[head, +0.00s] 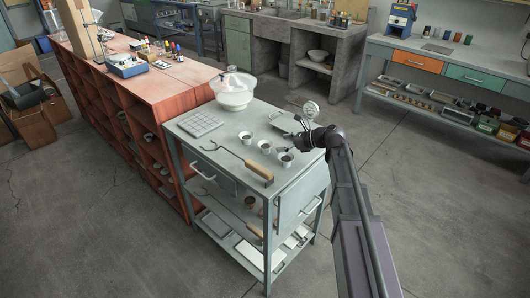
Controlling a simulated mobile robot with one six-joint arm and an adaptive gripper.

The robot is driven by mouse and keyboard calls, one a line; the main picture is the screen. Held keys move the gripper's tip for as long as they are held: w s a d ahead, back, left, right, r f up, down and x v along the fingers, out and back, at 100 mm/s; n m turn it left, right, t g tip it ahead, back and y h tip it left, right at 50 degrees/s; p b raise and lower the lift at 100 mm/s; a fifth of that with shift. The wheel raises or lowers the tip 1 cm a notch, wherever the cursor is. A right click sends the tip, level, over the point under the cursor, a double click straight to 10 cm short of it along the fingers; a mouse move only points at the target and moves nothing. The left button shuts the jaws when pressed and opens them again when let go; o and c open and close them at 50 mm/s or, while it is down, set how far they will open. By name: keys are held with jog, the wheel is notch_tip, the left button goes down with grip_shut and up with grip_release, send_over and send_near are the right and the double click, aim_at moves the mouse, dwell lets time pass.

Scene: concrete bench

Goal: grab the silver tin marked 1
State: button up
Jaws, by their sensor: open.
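Three small round tins with dark tops stand in a slanting row on the grey metal cart (222,155): a far one (245,136), a middle one (264,146) and a near one (286,160). They are too small to read any mark, so I cannot tell which is marked 1. My gripper (291,148) is open and reaches in from the right, close above and behind the near tin. Its fingers are small and dark here, and I cannot tell whether they touch that tin. My wrist hides part of the cart top.
A two-pronged tool with a wooden handle (257,170) lies in front of the tins. A grid-like tray (200,124) lies at the left of the cart top. The red-brown shelf unit (170,85) adjoins the cart. Open floor lies right.

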aim_at(262, 144)
jog(key=shift+w+a+f, duration=0.2)
jog(key=shift+a+f, duration=0.05)
jog(key=shift+a, duration=0.35)
jog(key=shift+b+x, duration=0.9)
jog(key=shift+x, duration=1.75)
jog(key=shift+r, duration=0.2)
jog(key=shift+c, duration=0.2)
jog(key=c, duration=0.9)
